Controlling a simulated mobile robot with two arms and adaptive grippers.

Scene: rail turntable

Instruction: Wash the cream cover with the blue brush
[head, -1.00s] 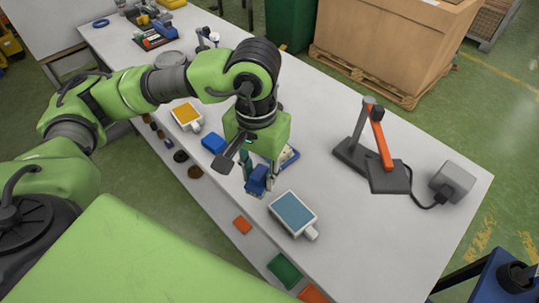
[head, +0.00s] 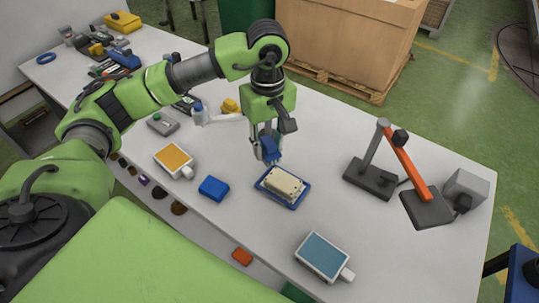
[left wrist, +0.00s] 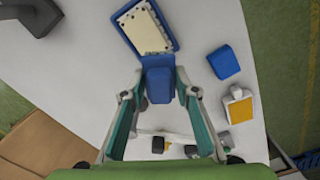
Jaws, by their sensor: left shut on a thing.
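The cream cover (head: 285,182) lies in a shallow blue tray (head: 293,205) on the white table. Both also show at the top of the left wrist view, the cover (left wrist: 142,30) and the tray (left wrist: 173,42). My left gripper (head: 268,145) points down at the far side of the tray. It is shut on the blue brush (head: 271,151), which shows between the fingers in the left wrist view (left wrist: 158,82). The brush is beside the tray's far edge in the head view; I cannot tell whether they touch. My right gripper is not in view.
A blue block (head: 213,188) lies left of the tray. An orange-armed stand (head: 405,168) is to the right. Tools crowd the far left.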

